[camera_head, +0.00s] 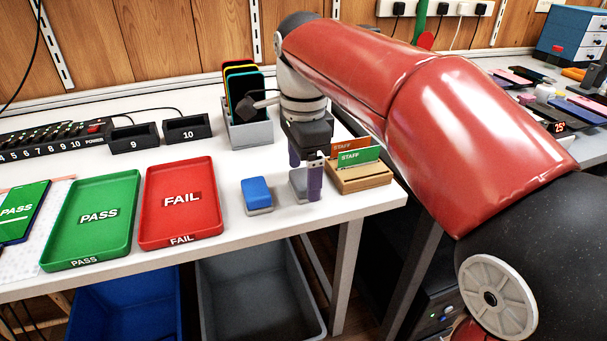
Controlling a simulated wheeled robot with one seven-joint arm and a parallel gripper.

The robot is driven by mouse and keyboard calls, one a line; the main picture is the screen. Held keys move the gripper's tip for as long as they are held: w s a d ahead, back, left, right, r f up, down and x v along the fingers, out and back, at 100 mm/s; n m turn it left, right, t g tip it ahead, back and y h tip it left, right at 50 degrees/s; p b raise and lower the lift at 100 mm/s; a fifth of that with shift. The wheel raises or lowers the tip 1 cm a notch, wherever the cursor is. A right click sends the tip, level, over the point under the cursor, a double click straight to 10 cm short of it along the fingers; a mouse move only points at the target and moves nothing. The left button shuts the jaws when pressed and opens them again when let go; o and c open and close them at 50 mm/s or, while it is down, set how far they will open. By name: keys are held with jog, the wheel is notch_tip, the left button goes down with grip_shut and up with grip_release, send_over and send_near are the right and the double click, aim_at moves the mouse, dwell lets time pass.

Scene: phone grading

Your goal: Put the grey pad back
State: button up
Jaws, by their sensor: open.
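The grey pad (297,180) stands on the white bench near its front edge, partly hidden by my gripper. My gripper (305,180) points down over it with its jaws open, one purple finger in front of the pad and the other behind and to the left. I cannot tell whether either finger touches the pad. A blue pad (256,191) on a pale base sits on the bench just left of the grey pad.
A wooden holder (362,178) with STAFF cards stands close on the right. The red FAIL tray (181,237) and green PASS tray (92,254) lie to the left. A grey rack (249,135) of phones stands behind. Bins (258,302) sit below the bench edge.

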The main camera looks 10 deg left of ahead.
aim_at(305, 177)
notch_tip(305, 177, up, 10)
jog(key=p, duration=0.2)
jog(key=shift+r, duration=0.15)
jog(key=shift+d, duration=0.15)
jog(key=s+d+f+n+t+y, duration=0.1)
jog(key=s+d+f+n, duration=0.15)
jog(key=d, duration=0.55)
jog(key=s+d+f+n+t, duration=0.2)
jog(key=d+n, duration=0.1)
jog(key=d, duration=0.5)
jog(key=s+d+f+n+t+h, duration=0.1)
jog(key=s+d+f+n+t, duration=0.1)
jog(key=s+d+f+n, duration=0.4)
jog(key=s+d+f, duration=0.3)
jog(key=s+f, duration=0.1)
jog(key=f, duration=0.3)
jog(key=shift+s+d+t, duration=0.15)
jog(key=shift+d+t, duration=0.15)
jog(key=shift+d, duration=0.1)
